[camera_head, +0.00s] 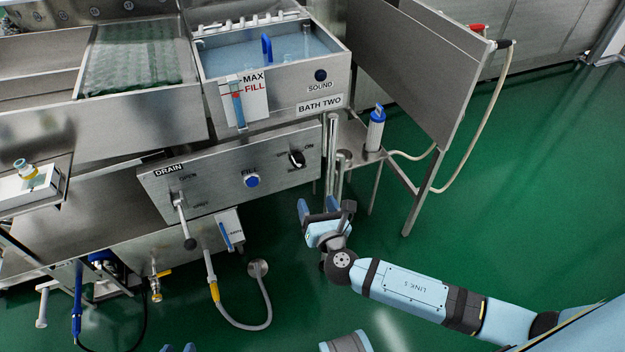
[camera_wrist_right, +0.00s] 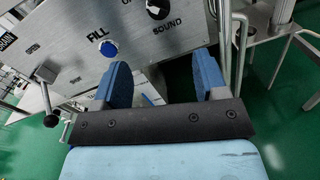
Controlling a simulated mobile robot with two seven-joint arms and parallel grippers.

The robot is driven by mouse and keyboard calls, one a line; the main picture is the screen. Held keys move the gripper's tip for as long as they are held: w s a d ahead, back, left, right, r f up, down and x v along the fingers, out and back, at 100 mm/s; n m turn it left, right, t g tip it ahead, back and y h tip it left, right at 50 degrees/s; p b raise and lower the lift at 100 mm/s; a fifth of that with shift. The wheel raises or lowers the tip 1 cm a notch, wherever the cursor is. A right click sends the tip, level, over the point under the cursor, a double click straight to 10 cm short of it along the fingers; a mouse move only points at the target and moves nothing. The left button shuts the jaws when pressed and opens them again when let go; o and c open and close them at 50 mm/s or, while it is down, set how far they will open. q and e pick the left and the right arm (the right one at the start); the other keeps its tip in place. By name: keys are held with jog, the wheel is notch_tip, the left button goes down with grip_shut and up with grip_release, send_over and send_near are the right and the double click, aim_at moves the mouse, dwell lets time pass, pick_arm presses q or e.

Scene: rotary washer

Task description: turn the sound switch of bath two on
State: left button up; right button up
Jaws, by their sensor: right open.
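The black rotary sound knob (camera_head: 297,159) is at the right of the steel front panel (camera_head: 215,178), below the bath two tank (camera_head: 280,98). In the right wrist view the knob (camera_wrist_right: 158,9) is at the top edge, partly cut off, above a SOUND label. A dark round part (camera_head: 320,75) on the tank also has a SOUND label. My right gripper (camera_head: 318,205) is open and empty, below and right of the knob, apart from the panel. Its fingers (camera_wrist_right: 165,82) show spread in the wrist view. My left gripper (camera_head: 179,348) shows only two separated fingertips at the bottom edge.
A blue fill button (camera_head: 251,181) and a drain lever (camera_head: 184,222) are left of the knob. Vertical pipes (camera_head: 333,155) and a side stand with a blue-white bottle (camera_head: 376,130) are to its right. A hose (camera_head: 268,310) hangs below. Green floor is clear at right.

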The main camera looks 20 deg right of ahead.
aim_at(300, 166)
jog(key=w, duration=1.3)
jog(key=shift+w+d, duration=0.15)
jog(key=shift+w, duration=0.25)
jog(key=shift+b, duration=0.3)
jog(key=c, duration=0.9)
